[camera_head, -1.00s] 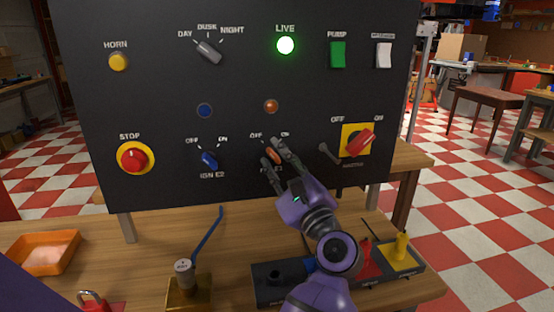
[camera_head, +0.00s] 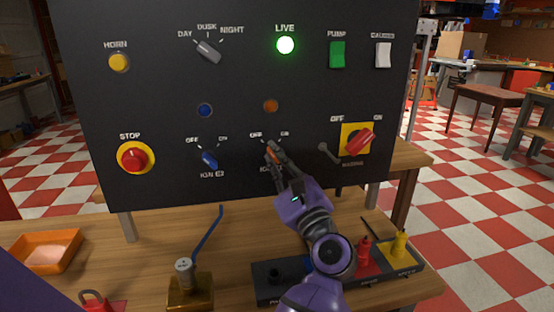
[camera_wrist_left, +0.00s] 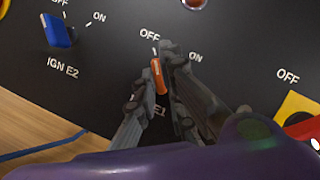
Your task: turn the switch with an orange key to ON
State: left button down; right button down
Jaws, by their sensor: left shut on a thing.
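The switch with the orange key (camera_head: 270,154) is in the lower middle of the black panel, under OFF and ON marks. It also shows in the left wrist view (camera_wrist_left: 158,76), where the key's upper end points toward the OFF mark. My left gripper (camera_head: 274,151) is shut on the orange key, with a finger on each side of it, as the left wrist view shows (camera_wrist_left: 162,66). The fingers hide part of the switch and its label. My right gripper is not in view.
A blue-key switch (camera_head: 209,159) labelled IGN E2 is to the left, beyond it a red STOP button (camera_head: 134,158). A red rotary switch (camera_head: 360,142) on a yellow plate is to the right. A wooden bench (camera_head: 150,255) holding several items lies below the panel.

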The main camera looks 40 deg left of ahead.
pick_arm(q)
jog(key=m+t+p, duration=0.1)
jog(key=m, duration=0.2)
jog(key=m+t+p, duration=0.2)
jog(key=shift+s+a+r+m+h, duration=0.15)
jog(key=shift+m+h, duration=0.25)
jog(key=m+t+h+p, duration=0.1)
jog(key=m+h+p, duration=0.1)
jog(key=m+p, duration=0.2)
jog(key=m+t+h+p, duration=0.2)
jog(key=m+p, duration=0.2)
jog(key=m, duration=0.2)
jog(key=m+t+h+p, duration=0.1)
jog(key=m+h+p, duration=0.1)
jog(key=m+p, duration=0.2)
jog(key=shift+s+a+r+m+t, duration=0.2)
jog(key=shift+r+m+t, duration=0.1)
jog(key=shift+m+t, duration=0.1)
jog(key=shift+f+m+p, duration=0.2)
jog(key=shift+m+p, duration=0.3)
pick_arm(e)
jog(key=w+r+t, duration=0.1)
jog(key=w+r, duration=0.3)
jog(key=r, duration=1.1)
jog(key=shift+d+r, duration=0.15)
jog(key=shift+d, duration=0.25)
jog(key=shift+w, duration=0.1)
